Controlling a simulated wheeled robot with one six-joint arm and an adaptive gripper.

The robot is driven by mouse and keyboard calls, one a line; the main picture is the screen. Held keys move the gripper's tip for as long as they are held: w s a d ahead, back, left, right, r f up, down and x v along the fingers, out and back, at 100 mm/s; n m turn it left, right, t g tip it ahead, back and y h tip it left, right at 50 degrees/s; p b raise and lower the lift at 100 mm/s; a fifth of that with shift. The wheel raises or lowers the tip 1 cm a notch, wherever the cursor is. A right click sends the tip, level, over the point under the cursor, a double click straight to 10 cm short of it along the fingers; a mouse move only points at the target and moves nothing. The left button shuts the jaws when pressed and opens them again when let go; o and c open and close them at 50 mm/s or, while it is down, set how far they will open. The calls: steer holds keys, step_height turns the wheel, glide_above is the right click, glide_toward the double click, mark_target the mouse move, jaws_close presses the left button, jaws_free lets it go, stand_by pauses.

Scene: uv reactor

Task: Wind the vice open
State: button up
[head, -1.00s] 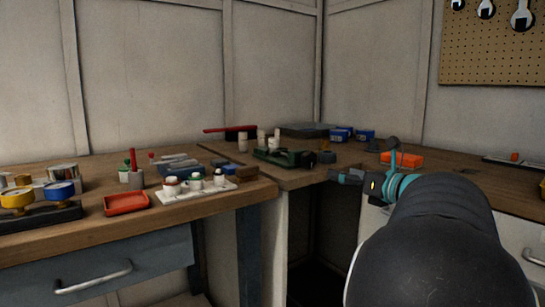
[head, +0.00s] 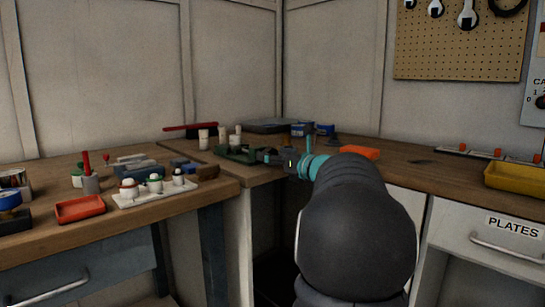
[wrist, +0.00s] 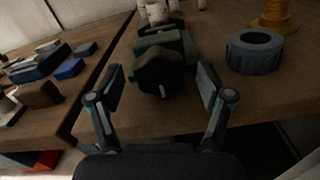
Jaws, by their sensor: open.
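The green vice (head: 238,153) sits on the wooden bench near the corner in the head view. In the wrist view the vice (wrist: 168,42) is at top centre, with a dark rounded knob (wrist: 160,68) at its near end and a small pale pin on it. My gripper (wrist: 161,80) is open, one finger on each side of the knob, with visible gaps to it. In the head view my gripper (head: 274,157) is at the vice's right end, and its fingers are hard to make out there.
A dark ribbed ring (wrist: 255,52) stands on the bench right of my right finger, with an orange spool-like thing (wrist: 275,18) behind it. A brown block (wrist: 38,95) lies on the bench to the left. An orange block (head: 360,153) lies behind my arm.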

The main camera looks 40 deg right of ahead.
steer(key=shift+w, duration=0.25)
steer(key=c, duration=1.2)
steer(key=shift+o, duration=0.2)
steer(key=n+b, duration=0.2)
steer(key=b, duration=0.1)
steer(key=shift+f+n, duration=0.15)
steer(key=shift+n, duration=0.25)
steer(key=shift+n+b, duration=1.4)
steer(key=shift+n, duration=0.3)
